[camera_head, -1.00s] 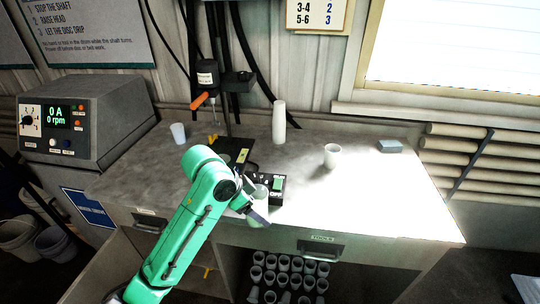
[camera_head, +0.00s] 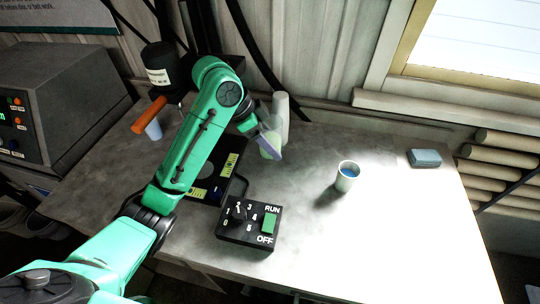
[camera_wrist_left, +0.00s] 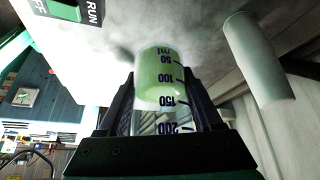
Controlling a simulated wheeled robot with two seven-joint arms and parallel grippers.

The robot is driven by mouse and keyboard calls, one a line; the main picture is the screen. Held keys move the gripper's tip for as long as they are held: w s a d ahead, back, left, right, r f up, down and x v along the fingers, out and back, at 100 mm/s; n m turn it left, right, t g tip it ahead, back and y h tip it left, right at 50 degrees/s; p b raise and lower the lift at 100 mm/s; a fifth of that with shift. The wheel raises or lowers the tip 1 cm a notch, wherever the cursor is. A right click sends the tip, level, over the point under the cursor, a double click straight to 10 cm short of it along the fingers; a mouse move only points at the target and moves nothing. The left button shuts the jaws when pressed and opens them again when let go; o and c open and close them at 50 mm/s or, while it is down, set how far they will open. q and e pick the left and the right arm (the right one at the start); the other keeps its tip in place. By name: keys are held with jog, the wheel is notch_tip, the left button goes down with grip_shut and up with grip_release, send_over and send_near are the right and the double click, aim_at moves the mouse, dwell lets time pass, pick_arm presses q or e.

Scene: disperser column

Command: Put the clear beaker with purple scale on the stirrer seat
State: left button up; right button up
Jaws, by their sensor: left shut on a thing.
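My left gripper (camera_head: 266,143) is shut on a clear beaker (camera_wrist_left: 160,77) with a dark purple scale and pale green contents. The wrist view shows the beaker between the two fingers. In the head view the beaker (camera_head: 270,146) is small and partly hidden by the gripper. The gripper is to the right of the stirrer, at the bench's back half; I cannot tell its exact height. The stirrer seat (camera_head: 206,174) is a dark plate with yellow scale strips and a grey disc, partly covered by my left arm. My right gripper is not in view.
A control box (camera_head: 250,222) with a dial and green RUN switch stands in front of the seat. A white cylinder (camera_head: 281,112) stands just behind my gripper. A cup with blue contents (camera_head: 347,176), a grey-blue block (camera_head: 425,158) and another cup (camera_head: 153,129) stand on the bench.

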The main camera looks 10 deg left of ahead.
pick_arm(q)
jog(key=p, duration=0.1)
send_near(279, 176)
jog(key=s+d, duration=0.3)
jog(key=s, duration=0.1)
jog(key=shift+r, duration=0.25)
jog(key=f, duration=0.2)
jog(key=w+f, duration=0.1)
jog(key=f, duration=0.1)
jog(key=shift+f+p, duration=0.15)
jog(key=shift+p, duration=0.2)
jog(key=w+p, duration=0.1)
jog(key=w, duration=0.3)
jog(key=shift+f+p, duration=0.2)
jog(key=shift+p, duration=0.3)
jog(key=shift+f, duration=0.4)
jog(key=shift+a+f, duration=0.1)
jog(key=shift+f, duration=0.05)
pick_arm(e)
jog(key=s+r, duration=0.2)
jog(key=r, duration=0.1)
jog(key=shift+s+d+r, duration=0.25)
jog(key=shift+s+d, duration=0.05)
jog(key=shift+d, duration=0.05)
pick_arm(q)
jog(key=o, duration=1.5)
jog(key=shift+c, duration=0.2)
